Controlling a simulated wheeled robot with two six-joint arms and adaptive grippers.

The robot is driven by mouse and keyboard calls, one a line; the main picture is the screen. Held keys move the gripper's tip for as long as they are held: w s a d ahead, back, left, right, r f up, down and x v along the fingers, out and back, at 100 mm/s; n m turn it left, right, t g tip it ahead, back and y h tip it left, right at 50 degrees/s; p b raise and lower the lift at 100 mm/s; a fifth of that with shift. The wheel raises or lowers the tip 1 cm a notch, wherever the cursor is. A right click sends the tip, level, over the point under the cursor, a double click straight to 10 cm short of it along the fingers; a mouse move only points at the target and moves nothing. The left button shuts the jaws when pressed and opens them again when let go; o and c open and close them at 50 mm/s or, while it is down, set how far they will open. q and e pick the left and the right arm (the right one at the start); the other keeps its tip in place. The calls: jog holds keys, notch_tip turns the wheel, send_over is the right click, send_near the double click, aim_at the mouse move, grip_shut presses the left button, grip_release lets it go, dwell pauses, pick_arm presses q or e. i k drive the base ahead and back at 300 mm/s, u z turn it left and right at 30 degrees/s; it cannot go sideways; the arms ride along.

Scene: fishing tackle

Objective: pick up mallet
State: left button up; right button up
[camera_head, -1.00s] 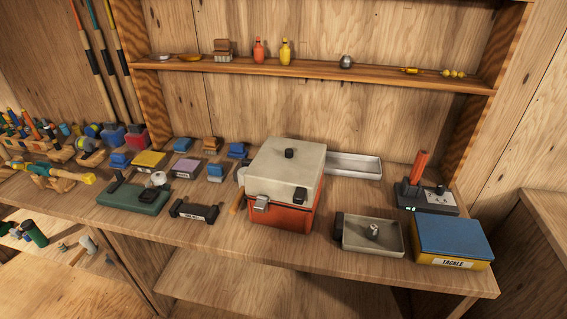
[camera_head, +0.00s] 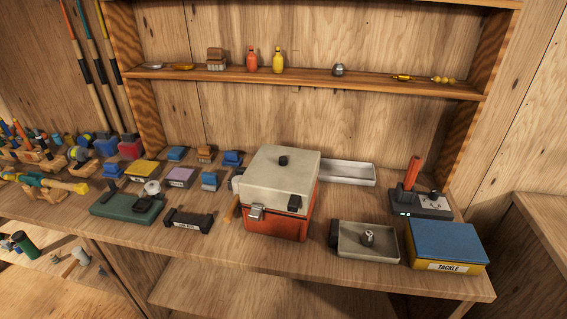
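No mallet shows clearly. A short orange-brown wooden handle (camera_head: 231,209) sticks out at the left side of the red tackle box with a pale lid (camera_head: 276,215). A pale piece (camera_head: 237,184) shows just above it, partly hidden by the box. These may be parts of a mallet, but I cannot tell. Neither of my grippers is in view.
A wooden bench (camera_head: 250,255) carries a green-based device (camera_head: 125,208), a dark labelled holder (camera_head: 188,220), a grey tray (camera_head: 368,240), a blue-topped tackle case (camera_head: 446,244) and a red-handled device (camera_head: 413,190). A wooden shelf (camera_head: 310,73) stands behind.

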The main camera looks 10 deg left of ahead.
aim_at(236, 203)
jog(key=z, duration=3.25)
jog(key=k, duration=0.95)
jog(key=u, duration=1.9)
